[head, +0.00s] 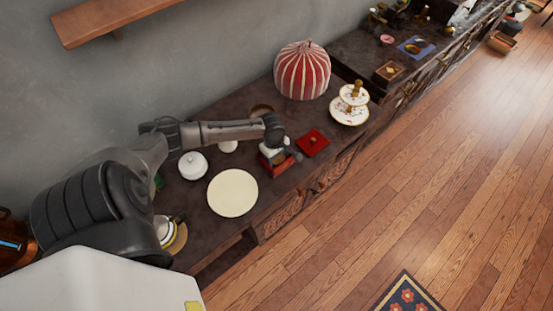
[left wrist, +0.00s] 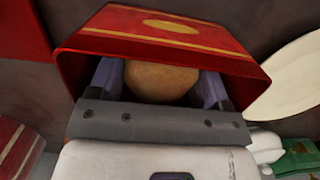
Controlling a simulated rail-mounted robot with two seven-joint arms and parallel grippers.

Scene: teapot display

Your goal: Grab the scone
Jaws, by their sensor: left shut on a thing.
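The scone (left wrist: 160,82), a round tan thing, sits between the two fingers of my left gripper (left wrist: 158,88) in the left wrist view. The gripper is shut on it. The fingers and the scone are at the mouth of a red box (left wrist: 165,32) with gold trim and an oval gold label. In the head view my left gripper (head: 280,153) is over the counter, right at the red box (head: 264,159), and hides the scone. I cannot tell whether the scone touches the box. My right gripper is not in view.
A red square dish (head: 313,143) lies just right of the gripper. A cream plate (head: 232,194) and a white lidded pot (head: 193,165) stand to its left. A striped red dome (head: 302,72) and a tiered stand (head: 349,117) are farther along the counter. A wooden shelf (head: 110,18) is above.

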